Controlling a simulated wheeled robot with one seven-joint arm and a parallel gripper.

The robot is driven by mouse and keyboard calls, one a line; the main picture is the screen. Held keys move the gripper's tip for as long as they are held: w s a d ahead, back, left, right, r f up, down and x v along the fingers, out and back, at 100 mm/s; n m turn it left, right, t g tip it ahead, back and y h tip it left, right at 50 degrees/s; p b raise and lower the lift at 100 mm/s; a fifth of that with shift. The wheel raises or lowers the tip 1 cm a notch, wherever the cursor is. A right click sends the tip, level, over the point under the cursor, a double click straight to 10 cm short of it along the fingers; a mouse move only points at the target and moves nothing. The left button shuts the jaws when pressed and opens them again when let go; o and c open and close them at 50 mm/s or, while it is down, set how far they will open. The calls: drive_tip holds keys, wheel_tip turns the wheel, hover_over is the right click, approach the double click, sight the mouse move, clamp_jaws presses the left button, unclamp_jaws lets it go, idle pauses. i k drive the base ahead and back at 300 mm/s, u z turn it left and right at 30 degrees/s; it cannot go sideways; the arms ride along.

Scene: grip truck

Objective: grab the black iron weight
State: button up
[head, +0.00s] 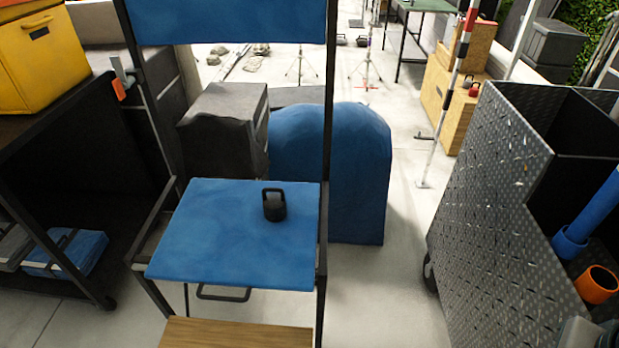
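A black iron weight (274,208) with a squared loop handle on top stands upright on a blue-topped seat (205,235), near its right back edge. The seat belongs to a dark-framed chair with a blue back strip (230,22) above and a wooden footrest (236,333) below. Nothing touches the weight. My gripper is not in view.
A tall diamond-plate cart (490,190) holding blue and orange tubes stands at right. A blue rounded bulk (345,170) and a dark grey case (225,130) stand behind the seat. A shelf with a yellow case (40,60) is at left. Floor (385,290) between chair and cart is clear.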

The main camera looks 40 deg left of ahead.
sight(273, 206)
drive_tip(key=u, duration=3.65)
drive_tip(key=i, duration=1.35)
drive_tip(key=z, duration=3.1)
drive_tip(key=i, duration=0.1)
drive_tip(key=z, duration=0.3)
